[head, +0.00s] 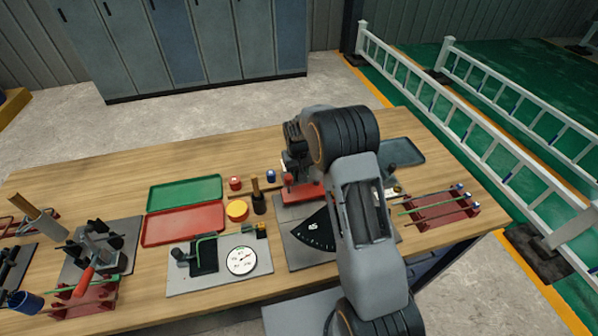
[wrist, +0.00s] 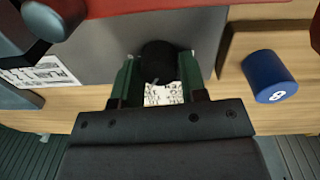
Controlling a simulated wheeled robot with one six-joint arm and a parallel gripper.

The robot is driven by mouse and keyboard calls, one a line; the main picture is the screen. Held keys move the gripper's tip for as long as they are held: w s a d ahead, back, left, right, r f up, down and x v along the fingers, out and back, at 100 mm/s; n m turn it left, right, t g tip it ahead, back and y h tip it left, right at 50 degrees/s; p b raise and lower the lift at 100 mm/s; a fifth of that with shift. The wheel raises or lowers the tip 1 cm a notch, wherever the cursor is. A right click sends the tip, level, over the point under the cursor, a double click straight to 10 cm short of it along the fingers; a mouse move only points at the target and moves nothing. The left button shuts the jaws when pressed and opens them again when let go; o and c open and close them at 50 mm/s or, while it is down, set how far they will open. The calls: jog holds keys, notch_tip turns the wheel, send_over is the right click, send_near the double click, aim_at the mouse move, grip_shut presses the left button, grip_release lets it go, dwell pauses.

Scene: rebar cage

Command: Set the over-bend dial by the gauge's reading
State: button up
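The gauge (head: 241,261) has a round white face on a grey plate at the front of the bench; its reading is too small to make out. A black fan-shaped scale (head: 314,232) with white marks lies on another grey plate to its right, partly hidden by my arm. In the wrist view the two green fingers of my gripper (wrist: 159,75) stand on either side of a round black knob (wrist: 160,60). I cannot tell whether they press on it. A printed white label (wrist: 164,95) shows below the knob.
A blue cap (wrist: 269,76) stands close beside the gripper. Green (head: 185,192) and red (head: 183,225) trays, a yellow disc (head: 237,210) and a dark holder (head: 259,204) are left of the arm. A red rack (head: 440,210) of bars is at right.

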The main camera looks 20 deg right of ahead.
jog(key=c, duration=0.5)
jog(key=shift+o, duration=0.2)
jog(key=shift+n, duration=0.3)
jog(key=n+b, duration=0.2)
jog(key=n, duration=0.2)
jog(key=shift+n+b, duration=0.35)
jog(key=shift+n, duration=0.05)
jog(key=n+b, duration=0.1)
jog(key=n, duration=0.5)
jog(key=shift+s+t+b, duration=0.1)
jog(key=shift+t+b, duration=0.2)
jog(key=shift+n, duration=0.3)
jog(key=o, duration=0.9)
jog(key=shift+r, duration=0.15)
